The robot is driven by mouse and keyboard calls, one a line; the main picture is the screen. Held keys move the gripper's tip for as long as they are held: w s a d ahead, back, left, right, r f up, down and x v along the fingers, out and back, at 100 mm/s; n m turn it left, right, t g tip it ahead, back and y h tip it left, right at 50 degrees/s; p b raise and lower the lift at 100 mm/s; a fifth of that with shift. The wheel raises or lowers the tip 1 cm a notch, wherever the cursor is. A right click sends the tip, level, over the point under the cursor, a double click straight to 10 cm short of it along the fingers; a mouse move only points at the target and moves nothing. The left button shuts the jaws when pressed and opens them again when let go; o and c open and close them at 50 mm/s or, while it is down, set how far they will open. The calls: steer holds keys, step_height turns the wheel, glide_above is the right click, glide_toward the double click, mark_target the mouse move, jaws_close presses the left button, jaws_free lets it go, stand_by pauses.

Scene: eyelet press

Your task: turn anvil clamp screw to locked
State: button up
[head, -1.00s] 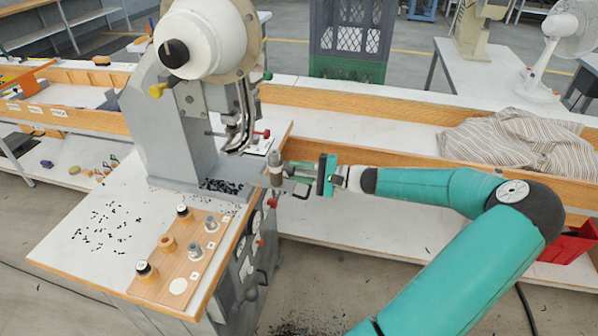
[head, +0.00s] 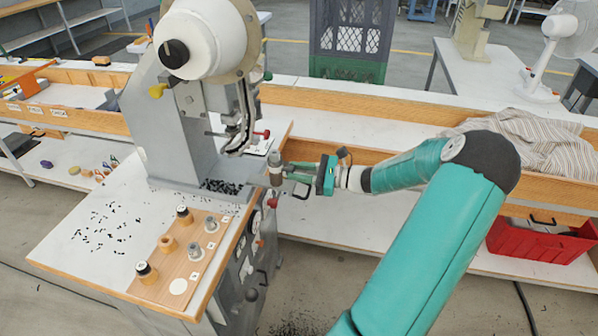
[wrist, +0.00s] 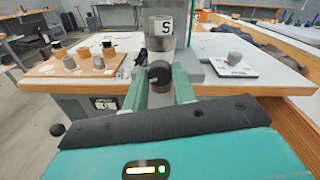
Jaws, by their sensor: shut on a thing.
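The press's anvil post (head: 275,168), a short grey cylinder on a holder, stands at the right edge of the press table. In the wrist view the grey cylinder (wrist: 165,33) carries a white label with an S. The clamp screw (wrist: 159,73), a dark round head, sticks out below it towards me. My gripper (head: 290,188) reaches in from the right, level with the holder. In the wrist view my two green fingers (wrist: 160,84) stand on either side of the screw head and are shut on it. I cannot read any lock mark.
The press (head: 185,115) rises just left of the anvil. A wooden board (head: 180,262) with several dies and knobs lies on the table's front. A red bin (head: 540,243) stands at right.

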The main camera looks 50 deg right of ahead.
steer(key=shift+m, duration=2.2)
steer(key=o, duration=1)
steer(key=v, duration=1.3)
steer(key=shift+s+d, duration=0.25)
steer(key=shift+s, duration=0.05)
